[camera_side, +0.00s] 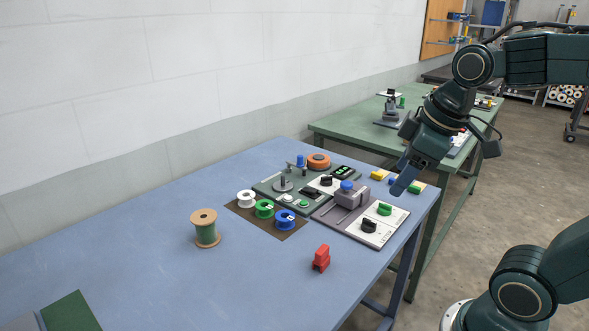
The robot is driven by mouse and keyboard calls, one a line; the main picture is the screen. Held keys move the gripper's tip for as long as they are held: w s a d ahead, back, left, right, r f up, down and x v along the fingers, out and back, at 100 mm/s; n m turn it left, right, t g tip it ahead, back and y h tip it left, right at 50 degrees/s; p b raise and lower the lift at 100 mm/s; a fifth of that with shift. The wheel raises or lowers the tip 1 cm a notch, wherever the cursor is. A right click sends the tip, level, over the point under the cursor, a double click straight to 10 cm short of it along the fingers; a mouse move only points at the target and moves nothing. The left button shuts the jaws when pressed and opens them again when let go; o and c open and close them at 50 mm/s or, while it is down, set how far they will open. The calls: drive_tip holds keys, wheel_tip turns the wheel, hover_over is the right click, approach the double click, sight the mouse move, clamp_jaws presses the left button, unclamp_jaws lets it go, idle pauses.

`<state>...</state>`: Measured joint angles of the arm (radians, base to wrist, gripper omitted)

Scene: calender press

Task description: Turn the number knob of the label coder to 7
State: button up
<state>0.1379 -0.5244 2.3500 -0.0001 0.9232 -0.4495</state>
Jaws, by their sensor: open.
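A grey machine (345,217) with a light panel stands at the right of the blue table. The panel carries a black knob (369,225) and a green knob (385,209), and a grey block with a blue knob (347,187) sits behind them. Left of it, a green machine (268,187) has another black knob (326,180) on a white plate. The markings are too small to read, so I cannot tell which is the number knob or its setting. My gripper (403,184) is open and empty, above the table's right side, up and right of the green knob, touching nothing.
White, green and blue spools stand on a brown mat (240,211). A wooden spool (205,228) and a red object (321,258) stand in front. Yellow, blue and green blocks (378,175) lie near my gripper. The table's left half is mostly clear.

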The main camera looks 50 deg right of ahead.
drive_tip(key=w+d+n+g, duration=0.1)
drive_tip(key=w+d+n, duration=0.3)
drive_tip(key=w+d, duration=0.1)
drive_tip(key=n+g, duration=0.3)
drive_tip(key=n, duration=0.7)
hover_over(386, 205)
wheel_tip(386, 205, down, 11)
drive_tip(key=shift+w+r+y, duration=0.1)
drive_tip(key=shift+y, duration=0.2)
drive_tip(key=shift+f, duration=6.85)
drive_tip(key=c, duration=1)
